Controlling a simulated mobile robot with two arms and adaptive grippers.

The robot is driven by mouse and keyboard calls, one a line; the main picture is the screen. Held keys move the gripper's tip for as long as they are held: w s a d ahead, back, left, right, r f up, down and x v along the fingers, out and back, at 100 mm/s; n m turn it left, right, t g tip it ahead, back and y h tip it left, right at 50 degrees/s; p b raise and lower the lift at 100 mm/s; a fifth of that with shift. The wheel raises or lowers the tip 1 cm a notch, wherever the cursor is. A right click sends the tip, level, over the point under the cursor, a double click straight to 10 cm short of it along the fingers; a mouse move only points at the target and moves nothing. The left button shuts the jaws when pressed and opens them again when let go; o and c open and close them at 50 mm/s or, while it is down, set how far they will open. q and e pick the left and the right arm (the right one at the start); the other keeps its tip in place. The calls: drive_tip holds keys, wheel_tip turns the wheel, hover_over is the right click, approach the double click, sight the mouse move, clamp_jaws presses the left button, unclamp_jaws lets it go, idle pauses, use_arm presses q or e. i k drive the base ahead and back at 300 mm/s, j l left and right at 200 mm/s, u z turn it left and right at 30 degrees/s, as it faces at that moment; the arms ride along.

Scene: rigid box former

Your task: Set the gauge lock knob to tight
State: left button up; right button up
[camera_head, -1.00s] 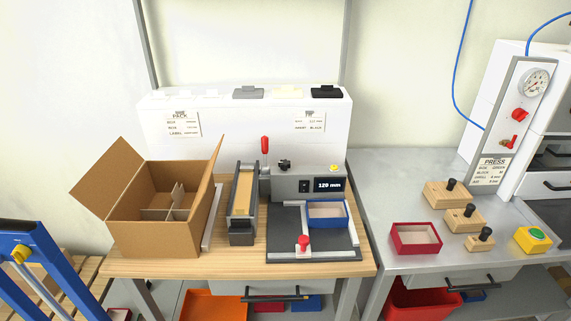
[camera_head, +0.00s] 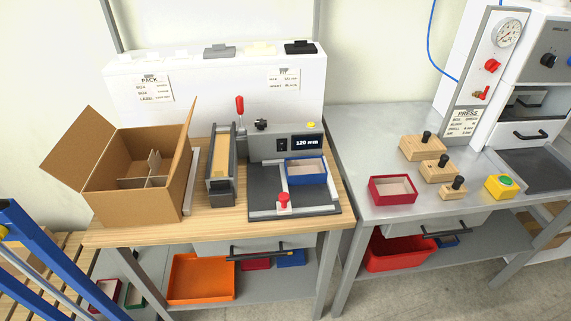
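The gauge unit (camera_head: 300,146) is a grey box on the wooden bench with a display reading 120 mm. A small black knob (camera_head: 261,125) stands at its top left. A red knob (camera_head: 284,200) sits on the light slide at the front of the dark plate (camera_head: 262,200). I cannot tell which knob is the gauge lock, nor whether either is tight. A blue-rimmed box (camera_head: 306,172) lies on the plate against the light rails. Neither of my grippers is in view.
An open cardboard box (camera_head: 140,185) stands left of a narrow channel (camera_head: 221,165) with a red-handled lever (camera_head: 239,104). Floor shows at front right.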

sight(261, 124)
drive_tip(key=i+j+u, duration=0.15)
drive_tip(key=j+u, duration=0.25)
drive_tip(key=i+j+u, duration=0.2)
drive_tip(key=u, duration=0.25)
